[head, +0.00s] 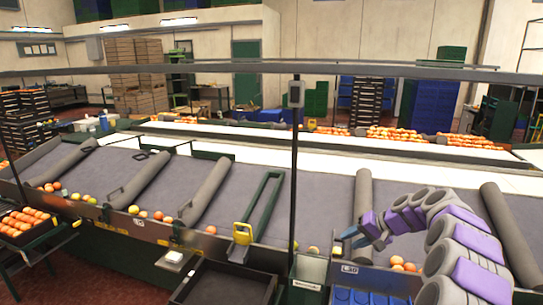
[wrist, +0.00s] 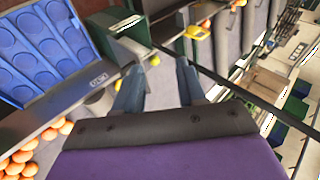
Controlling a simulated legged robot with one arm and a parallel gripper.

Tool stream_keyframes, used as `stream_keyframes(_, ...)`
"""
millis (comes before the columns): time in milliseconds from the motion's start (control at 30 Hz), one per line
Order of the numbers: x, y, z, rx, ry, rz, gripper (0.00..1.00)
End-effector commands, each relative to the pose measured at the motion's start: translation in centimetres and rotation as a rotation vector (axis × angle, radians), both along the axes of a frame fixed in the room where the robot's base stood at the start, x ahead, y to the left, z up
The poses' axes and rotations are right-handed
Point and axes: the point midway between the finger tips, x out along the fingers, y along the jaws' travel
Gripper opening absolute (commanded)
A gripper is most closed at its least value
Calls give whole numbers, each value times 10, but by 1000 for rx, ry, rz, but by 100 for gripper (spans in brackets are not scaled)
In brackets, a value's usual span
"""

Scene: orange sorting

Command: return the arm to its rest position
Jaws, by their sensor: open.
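My arm shows at the lower right of the head view in grey and purple links, stretched out over the sorting table (head: 325,200). My gripper (head: 350,238) is at its end, above the table near the front edge. In the wrist view my gripper (wrist: 157,85) has its two blue-grey fingers apart, with nothing held between them. Oranges (head: 403,264) lie in the lane below and to the right of my gripper. They also show at the lower left of the wrist view (wrist: 30,155).
A blue tray with round hollows (head: 365,297) sits in front of the table; it also shows in the wrist view (wrist: 45,50). A dark bin (head: 225,285) stands left of it. A vertical post (head: 294,180) and grey rollers (head: 362,215) rise near my arm.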

Motion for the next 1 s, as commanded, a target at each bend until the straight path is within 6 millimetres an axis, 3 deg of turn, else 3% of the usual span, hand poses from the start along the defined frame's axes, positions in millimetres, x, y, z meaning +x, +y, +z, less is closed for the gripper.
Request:
stream_keyframes(33,-13,21,11,-2,13,33,40)
stream_keyframes(200,-61,76,33,-32,71,131,40)
stream_keyframes(500,-168,144,52,-146,177,276,40)
stream_keyframes(733,-262,168,49,-270,263,352,40)
stream_keyframes(1000,-371,164,32,-439,359,393,40)
